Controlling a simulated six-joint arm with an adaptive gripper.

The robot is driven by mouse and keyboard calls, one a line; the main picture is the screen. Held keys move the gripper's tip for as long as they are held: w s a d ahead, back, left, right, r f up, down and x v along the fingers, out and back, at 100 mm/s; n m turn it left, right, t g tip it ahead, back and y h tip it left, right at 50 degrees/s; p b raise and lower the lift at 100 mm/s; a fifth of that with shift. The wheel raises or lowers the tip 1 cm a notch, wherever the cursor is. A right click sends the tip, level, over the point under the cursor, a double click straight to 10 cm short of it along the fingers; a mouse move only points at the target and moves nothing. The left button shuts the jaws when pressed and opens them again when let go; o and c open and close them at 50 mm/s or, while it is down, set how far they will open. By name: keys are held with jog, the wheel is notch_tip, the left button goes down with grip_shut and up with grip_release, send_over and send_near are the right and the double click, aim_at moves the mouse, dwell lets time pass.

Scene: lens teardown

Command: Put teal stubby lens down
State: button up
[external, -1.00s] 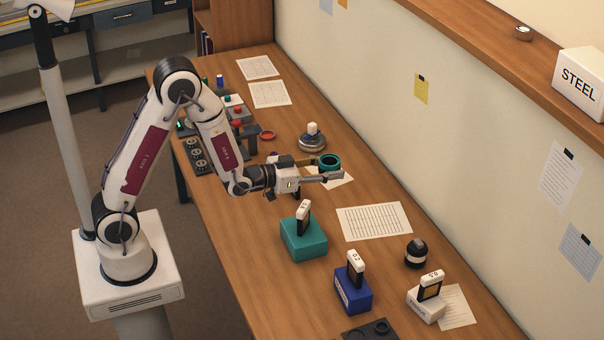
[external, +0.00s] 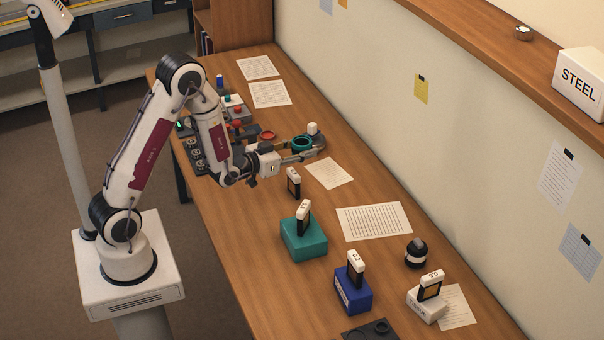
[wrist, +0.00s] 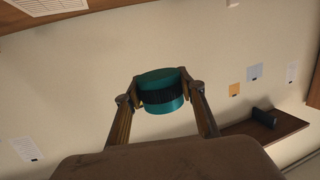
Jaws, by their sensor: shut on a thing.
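The teal stubby lens (external: 301,144) is a short teal cylinder with a dark ribbed band, seen best in the wrist view (wrist: 161,91). My gripper (external: 300,151) is shut on it, with one finger on each side in the wrist view. The lens is held over the far part of the wooden desk (external: 262,215), in front of the round grey stand with the white tag. The gripper and lens partly hide that stand. I cannot tell how high the lens is above the desk.
A teal block (external: 304,240), a blue block (external: 352,291) and a white block (external: 426,306) carry upright tags. A black-and-white lens (external: 416,252) stands near the wall. A red ring (external: 267,135) lies behind my gripper. Paper sheets (external: 374,221) lie flat on the desk.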

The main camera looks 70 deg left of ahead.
jog(key=s+a+f+n+y, duration=0.1)
jog(key=s+a+f, duration=0.2)
jog(key=a, duration=0.4)
jog(key=s+a+f, duration=0.2)
jog(key=s+a, duration=0.1)
jog(key=a, duration=0.4)
jog(key=s+a+f+m+h, duration=0.2)
jog(key=s+a+f, duration=0.35)
jog(key=s, duration=0.35)
jog(key=s+d+m+h, duration=0.1)
jog(key=s, duration=0.1)
jog(key=s+d+f+m+h, duration=0.1)
jog(key=s+h, duration=0.1)
jog(key=s, duration=0.1)
jog(key=s+d+m+h, duration=0.1)
jog(key=s+d+h, duration=0.1)
jog(key=s, duration=0.1)
jog(key=shift+s+f, duration=0.1)
jog(key=shift+f, duration=0.2)
jog(key=s+d+r+m+g+h, duration=0.1)
jog(key=s+d+m+g+h, duration=0.3)
jog(key=d, duration=0.9)
jog(key=shift+s+d+r+m+h, duration=0.2)
jog(key=shift+s+m+h, duration=1.7)
jog(key=shift+s+h, duration=0.85)
jog(key=w+d+f, duration=0.3)
jog(key=w+d, duration=0.2)
jog(key=w+d+f, duration=0.2)
jog(key=shift+w+d+f, duration=0.3)
jog(key=shift+f, duration=0.05)
